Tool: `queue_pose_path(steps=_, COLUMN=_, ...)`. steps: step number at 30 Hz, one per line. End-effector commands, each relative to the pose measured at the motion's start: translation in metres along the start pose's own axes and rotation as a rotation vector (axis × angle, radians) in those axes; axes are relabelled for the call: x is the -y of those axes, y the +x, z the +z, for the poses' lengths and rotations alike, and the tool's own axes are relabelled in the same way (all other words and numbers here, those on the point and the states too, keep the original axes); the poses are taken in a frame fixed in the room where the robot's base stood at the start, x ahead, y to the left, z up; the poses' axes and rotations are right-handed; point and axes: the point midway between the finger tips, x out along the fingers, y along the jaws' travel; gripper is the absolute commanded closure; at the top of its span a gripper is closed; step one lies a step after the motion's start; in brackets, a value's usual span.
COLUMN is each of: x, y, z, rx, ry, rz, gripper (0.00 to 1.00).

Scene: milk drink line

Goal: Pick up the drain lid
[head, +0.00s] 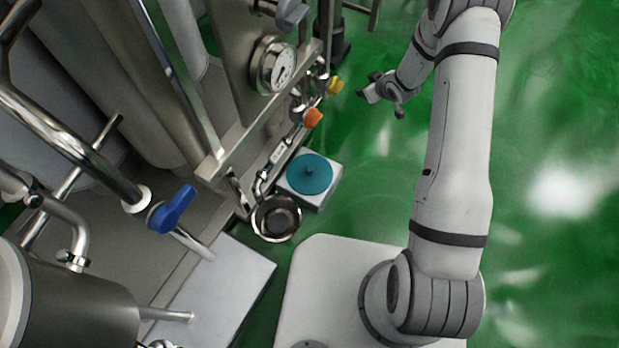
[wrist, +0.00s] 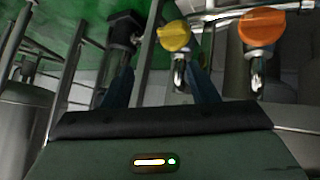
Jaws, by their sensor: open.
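The drain lid, a round teal disc (head: 316,181) with a small knob in its middle, lies on a pale square block (head: 320,200) on the floor in the head view. An open round steel drain bowl (head: 277,219) with a dark centre is just below and left of it. My gripper (head: 385,98) is up and to the right of the lid, well apart from it. In the wrist view my gripper (wrist: 162,88) shows two dark fingers spread apart with nothing between them. The lid does not show in the wrist view.
An orange valve knob (head: 312,117) and a yellow one (head: 335,85) stick out from the pipes above the lid. A pressure gauge (head: 274,65), a blue valve handle (head: 172,209) and steel tanks fill the left. The green floor (head: 550,150) at right is clear.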

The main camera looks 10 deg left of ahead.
Motion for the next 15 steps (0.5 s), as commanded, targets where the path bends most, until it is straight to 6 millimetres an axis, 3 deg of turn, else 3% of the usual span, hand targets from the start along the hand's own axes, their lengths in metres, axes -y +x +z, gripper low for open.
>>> queue_pose_path(steps=1, x=0.023, y=0.038, z=0.029, rx=-0.029, ry=-0.015, rz=-0.043, gripper=0.47)
queue_pose_path(steps=6, x=0.093, y=0.116, z=0.089, rx=-0.164, ry=-0.059, rz=-0.179, gripper=0.47)
queue_pose_path(steps=10, x=0.152, y=0.16, z=0.139, rx=-0.268, ry=-0.069, rz=-0.289, gripper=0.47)
queue_pose_path(steps=15, x=0.217, y=0.19, z=0.191, rx=-0.383, ry=-0.057, rz=-0.405, gripper=0.47)
